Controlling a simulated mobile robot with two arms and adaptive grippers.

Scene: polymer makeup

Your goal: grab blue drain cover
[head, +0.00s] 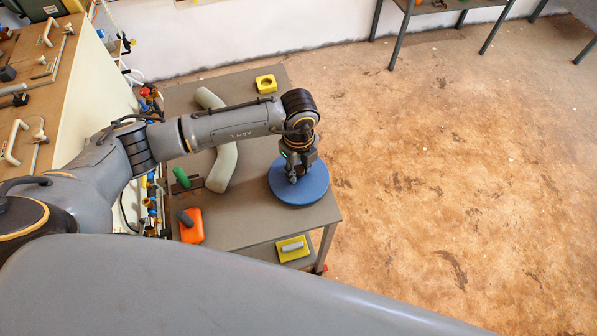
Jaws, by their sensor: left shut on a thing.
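The blue drain cover (313,187) is a round blue disc at the right edge of the grey table (240,230). My left gripper (293,178) reaches down onto the middle of the disc from above. It is shut on the cover, though its fingertips and the part they hold are mostly hidden by the wrist. I cannot tell whether the disc rests on the tabletop or is slightly raised. My right gripper is not in view.
A curved pale green pipe (222,165) lies left of the cover. An orange item (191,226), a green-handled tool (182,178) and a yellow block (266,83) are on the table. Another yellow item (292,248) sits on a lower shelf. Open floor (450,180) lies to the right.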

